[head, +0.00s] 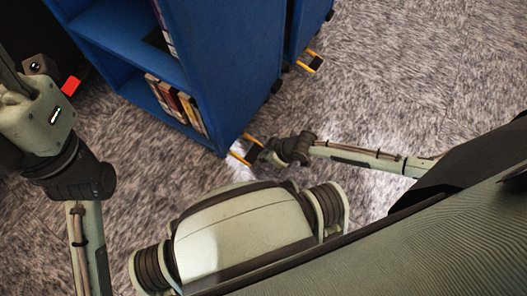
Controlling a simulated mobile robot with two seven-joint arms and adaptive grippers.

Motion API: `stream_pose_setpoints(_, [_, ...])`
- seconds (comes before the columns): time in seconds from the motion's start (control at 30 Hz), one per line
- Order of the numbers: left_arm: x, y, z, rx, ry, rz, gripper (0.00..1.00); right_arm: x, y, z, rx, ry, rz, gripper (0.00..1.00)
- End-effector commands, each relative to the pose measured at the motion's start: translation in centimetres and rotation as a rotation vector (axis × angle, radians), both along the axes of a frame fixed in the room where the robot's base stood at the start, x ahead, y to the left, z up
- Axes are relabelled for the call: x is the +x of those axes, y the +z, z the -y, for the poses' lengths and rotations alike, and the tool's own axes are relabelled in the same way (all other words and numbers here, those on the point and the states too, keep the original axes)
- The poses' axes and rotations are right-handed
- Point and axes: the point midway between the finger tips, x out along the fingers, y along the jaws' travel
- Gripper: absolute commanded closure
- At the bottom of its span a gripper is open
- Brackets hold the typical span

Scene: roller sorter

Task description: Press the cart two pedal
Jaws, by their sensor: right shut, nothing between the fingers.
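Two blue book carts stand at the top. The near cart (222,75) has a pedal (240,155) with yellow edges low at its front corner. The far cart (305,25) has a similar pedal (304,67), yellow and black. I cannot read which cart is cart two. My right gripper (263,153) is shut and empty, low at the near cart's pedal. It overlaps the pedal in the picture and partly hides it; I cannot tell whether they touch. My left arm is at the left edge, but its gripper is not visible.
Several books (176,103) stand on the near cart's lower shelf. A small red object (71,85) shows at the left beside the cart. Grey carpet (420,70) lies open to the right of the carts.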

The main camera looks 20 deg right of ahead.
Motion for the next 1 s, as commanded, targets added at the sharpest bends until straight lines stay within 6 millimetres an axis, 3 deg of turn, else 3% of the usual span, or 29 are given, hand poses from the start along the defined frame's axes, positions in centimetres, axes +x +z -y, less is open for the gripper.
stream_pose_setpoints(0.8, [-0.1, 0.3, 0.0, 0.004, 0.001, 0.009, 0.60, 0.1, -1.1, -0.1, 0.001, 0.000, 0.002, 1.00])
stream_pose_setpoints(1.0, [-0.1, 0.3, -0.1, 0.004, 0.001, 0.009, 0.60, 0.2, 0.5, -0.1, 0.002, 0.000, 0.003, 1.00])
